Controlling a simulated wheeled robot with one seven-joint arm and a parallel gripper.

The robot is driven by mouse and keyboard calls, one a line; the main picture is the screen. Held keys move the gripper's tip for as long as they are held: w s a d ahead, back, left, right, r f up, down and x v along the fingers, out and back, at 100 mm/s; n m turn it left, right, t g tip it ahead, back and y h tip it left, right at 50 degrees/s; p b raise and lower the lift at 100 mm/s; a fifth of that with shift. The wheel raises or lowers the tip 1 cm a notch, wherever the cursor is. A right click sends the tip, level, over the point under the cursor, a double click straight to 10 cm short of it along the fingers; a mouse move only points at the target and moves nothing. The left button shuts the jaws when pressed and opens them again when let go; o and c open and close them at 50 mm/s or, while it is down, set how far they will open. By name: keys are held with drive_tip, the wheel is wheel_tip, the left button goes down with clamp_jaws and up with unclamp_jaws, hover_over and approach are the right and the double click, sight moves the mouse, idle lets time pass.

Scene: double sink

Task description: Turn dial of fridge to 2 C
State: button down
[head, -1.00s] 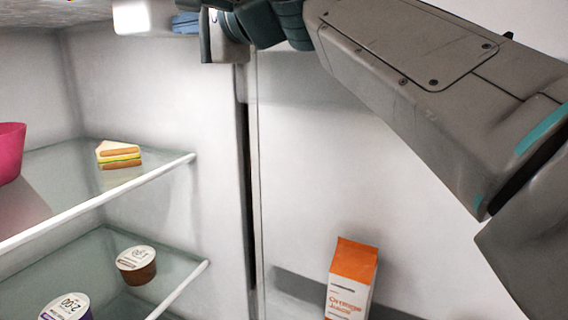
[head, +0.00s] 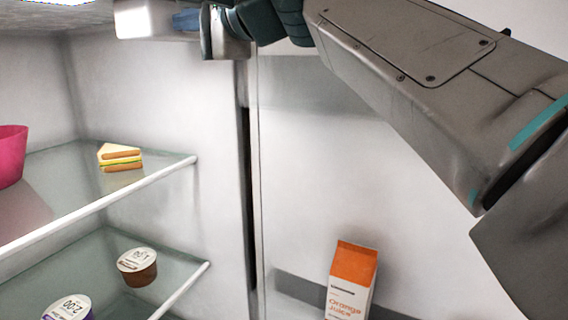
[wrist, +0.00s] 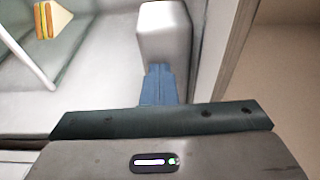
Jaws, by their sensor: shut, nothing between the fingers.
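A sliver of a coloured arc on a white round part (head: 58,2) shows at the top edge of the head view, under the fridge ceiling. It may be the dial; most of it is cut off and no marks can be read. My gripper (head: 187,21) is at the top, inside the fridge near its right wall, to the right of that part. In the wrist view its blue fingers (wrist: 159,86) are shut and empty. A pale block (wrist: 165,35) stands at their tips; I cannot tell whether they touch.
Glass shelves (head: 60,186) hold a sandwich (head: 120,157), a pink bowl (head: 10,155) and round cups (head: 137,266). An orange juice carton (head: 351,280) stands in the door at right. The fridge's right wall (head: 160,100) is close to my gripper.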

drive_tip(key=shift+w+r, duration=0.1)
drive_tip(key=shift+r, duration=0.2)
drive_tip(key=shift+s, duration=0.3)
drive_tip(key=v, duration=0.2)
drive_tip(key=b+v, duration=0.1)
drive_tip(key=w+v, duration=0.1)
drive_tip(key=v, duration=0.1)
drive_tip(key=shift+s+d+b, duration=0.2)
drive_tip(key=shift+d+b, duration=0.2)
drive_tip(key=shift+d, duration=0.3)
